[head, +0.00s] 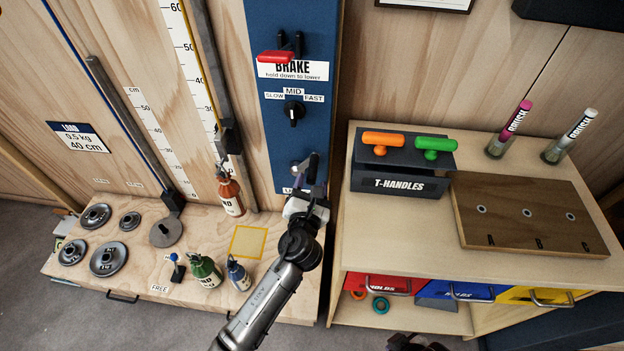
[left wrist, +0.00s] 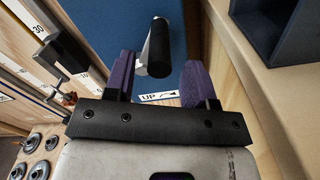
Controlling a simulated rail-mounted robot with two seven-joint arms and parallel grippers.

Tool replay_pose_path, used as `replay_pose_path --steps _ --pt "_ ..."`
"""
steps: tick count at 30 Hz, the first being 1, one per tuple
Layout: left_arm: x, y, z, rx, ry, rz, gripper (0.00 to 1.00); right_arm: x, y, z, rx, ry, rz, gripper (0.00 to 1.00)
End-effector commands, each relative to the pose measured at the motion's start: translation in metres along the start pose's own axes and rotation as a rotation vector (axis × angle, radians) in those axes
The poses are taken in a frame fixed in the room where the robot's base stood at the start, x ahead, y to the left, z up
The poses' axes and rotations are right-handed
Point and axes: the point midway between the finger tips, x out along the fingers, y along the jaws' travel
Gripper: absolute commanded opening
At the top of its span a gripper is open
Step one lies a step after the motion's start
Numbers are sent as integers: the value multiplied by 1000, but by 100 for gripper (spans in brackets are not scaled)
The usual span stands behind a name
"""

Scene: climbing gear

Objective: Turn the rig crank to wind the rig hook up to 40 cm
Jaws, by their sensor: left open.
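The rig crank's black cylindrical handle (left wrist: 158,50) stands out from the blue panel (head: 290,80) in the left wrist view. My left gripper (left wrist: 160,85) is open, with its purple fingers on either side of the line to the handle; I cannot tell whether they touch it. In the head view my left gripper (head: 312,180) is at the panel's lower end and hides most of the crank. A dark carriage (head: 229,137) is on the rail beside the panel, with a red bottle (head: 229,196) below; the hook itself is hard to make out. A dark part at the bottom edge may be my right gripper (head: 415,343).
A red brake lever (head: 276,57) and a speed dial (head: 293,112) are higher on the panel. A T-handle box (head: 400,180) is on the right cabinet.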

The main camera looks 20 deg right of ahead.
Motion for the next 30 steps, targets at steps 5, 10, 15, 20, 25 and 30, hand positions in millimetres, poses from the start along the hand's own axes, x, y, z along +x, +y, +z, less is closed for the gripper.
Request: replay_pose_path --steps 5,10,15,20,25,30 --pt "21 -1 -1 -1 -1 1 51 11 -1 4 1 0 0 0" --pt "31 0 -1 -1 1 2 51 14 -2 4 4 1 -3 0" --pt "34 0 0 -2 0 1 51 15 -3 4 8 1 -6 0" --pt "34 0 0 -2 0 1 51 15 -4 4 11 2 -9 0" --pt "34 0 0 -2 0 1 40 15 -4 4 11 2 -9 0" --pt "34 0 0 -2 0 1 24 15 -4 4 11 2 -9 0"
